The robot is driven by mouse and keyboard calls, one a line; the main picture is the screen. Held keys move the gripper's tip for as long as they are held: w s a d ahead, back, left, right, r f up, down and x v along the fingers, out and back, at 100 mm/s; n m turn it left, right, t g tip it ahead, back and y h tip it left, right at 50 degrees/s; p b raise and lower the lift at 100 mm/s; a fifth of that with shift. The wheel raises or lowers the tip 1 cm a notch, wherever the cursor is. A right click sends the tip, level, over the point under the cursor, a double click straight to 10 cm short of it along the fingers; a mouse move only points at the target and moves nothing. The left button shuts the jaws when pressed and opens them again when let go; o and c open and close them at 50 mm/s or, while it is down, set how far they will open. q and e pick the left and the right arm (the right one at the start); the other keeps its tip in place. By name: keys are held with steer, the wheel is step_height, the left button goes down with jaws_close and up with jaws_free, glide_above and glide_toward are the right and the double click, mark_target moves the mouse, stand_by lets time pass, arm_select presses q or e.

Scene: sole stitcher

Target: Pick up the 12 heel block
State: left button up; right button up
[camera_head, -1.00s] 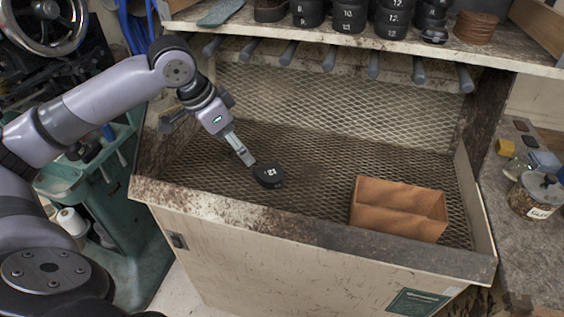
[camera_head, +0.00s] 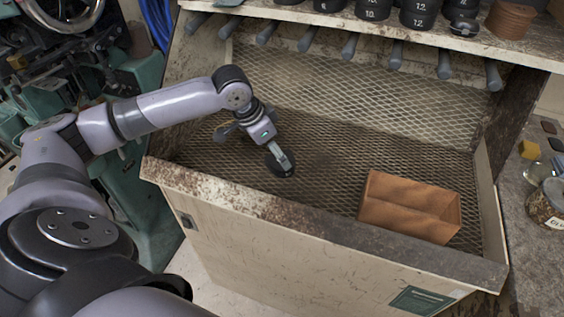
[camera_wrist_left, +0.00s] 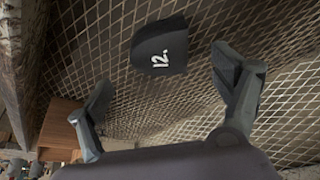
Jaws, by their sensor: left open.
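The black heel block (camera_head: 279,169) marked "12" lies on the mesh floor of the bench tray. In the head view my left gripper (camera_head: 281,158) hangs over it and hides part of it. In the left wrist view the heel block (camera_wrist_left: 160,46) lies face up with its white number showing. There my left gripper (camera_wrist_left: 165,84) is open, its fingers apart and empty, with the block a little beyond the fingertips and between their lines. Whether a finger touches it cannot be told from the head view. My right gripper is not in view.
A brown two-part box (camera_head: 408,206) stands on the mesh to the right, and also shows in the left wrist view (camera_wrist_left: 60,130). The tray's worn front edge (camera_head: 330,232) is raised. Several handles hang under the shelf (camera_head: 470,42), which bears black blocks. Mesh between block and box is clear.

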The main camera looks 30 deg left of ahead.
arm_select(q)
steer(key=p+x, duration=0.1)
steer(key=x, duration=0.4)
steer(key=shift+d+f, duration=0.1)
steer(key=shift+f, duration=0.05)
steer(key=shift+s, duration=0.1)
steer(key=c, duration=1.4)
